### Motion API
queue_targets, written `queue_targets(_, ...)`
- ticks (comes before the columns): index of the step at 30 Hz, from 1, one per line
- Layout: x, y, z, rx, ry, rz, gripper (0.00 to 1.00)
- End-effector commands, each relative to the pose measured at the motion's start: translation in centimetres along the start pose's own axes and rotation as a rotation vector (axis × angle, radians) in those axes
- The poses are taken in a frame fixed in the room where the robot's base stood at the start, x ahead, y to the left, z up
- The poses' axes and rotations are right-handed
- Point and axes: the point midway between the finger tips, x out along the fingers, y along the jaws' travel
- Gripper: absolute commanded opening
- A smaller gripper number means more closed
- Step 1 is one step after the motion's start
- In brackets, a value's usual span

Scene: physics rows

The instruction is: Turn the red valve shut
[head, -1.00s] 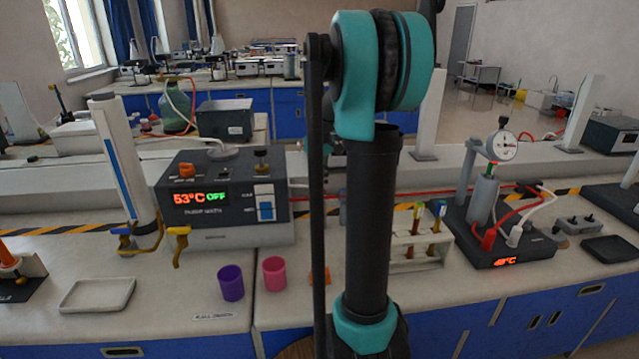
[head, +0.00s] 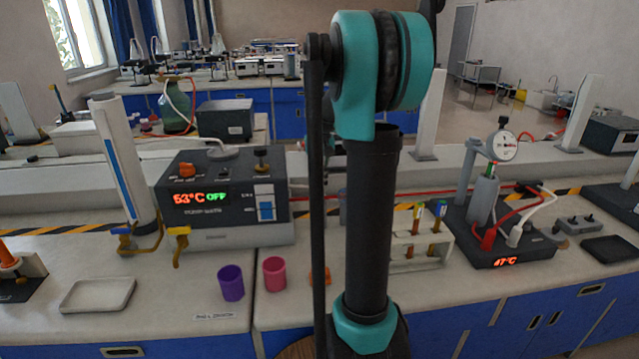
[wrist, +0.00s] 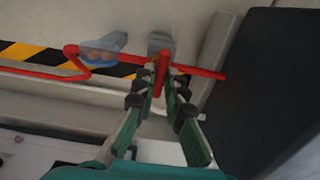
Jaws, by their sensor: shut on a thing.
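The red valve's handle (wrist: 160,75) is a short red bar below a grey fitting (wrist: 160,43) on a thin red pipe (wrist: 120,60) in the wrist view. My gripper (wrist: 163,83) has its two green fingers on either side of the handle and is shut on it. The handle points along the fingers, across the pipe's line. In the head view my upright arm stands in the middle and hides the valve and my gripper. The red pipe (head: 410,194) shows there to the right of my arm.
A dark box (wrist: 265,85) stands right of my gripper in the wrist view. In the head view, a heater box (head: 222,205) stands left of my arm, behind purple (head: 231,283) and pink (head: 274,273) cups. A test-tube rack (head: 418,243) stands to its right.

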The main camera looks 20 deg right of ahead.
Motion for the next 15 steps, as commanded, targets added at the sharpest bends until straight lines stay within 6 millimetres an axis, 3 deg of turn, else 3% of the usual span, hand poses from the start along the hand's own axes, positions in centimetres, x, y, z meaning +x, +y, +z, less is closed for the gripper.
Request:
queue_targets(7,-0.05,0.01,-0.08,0.001,0.002,0.0,0.0)
queue_targets(8,-0.05,0.01,-0.08,0.001,0.002,0.0,0.12)
queue_targets(12,-0.04,0.01,-0.06,0.0,0.001,0.0,0.29)
queue_targets(15,-0.03,0.01,-0.05,0.0,0.001,0.0,0.32)
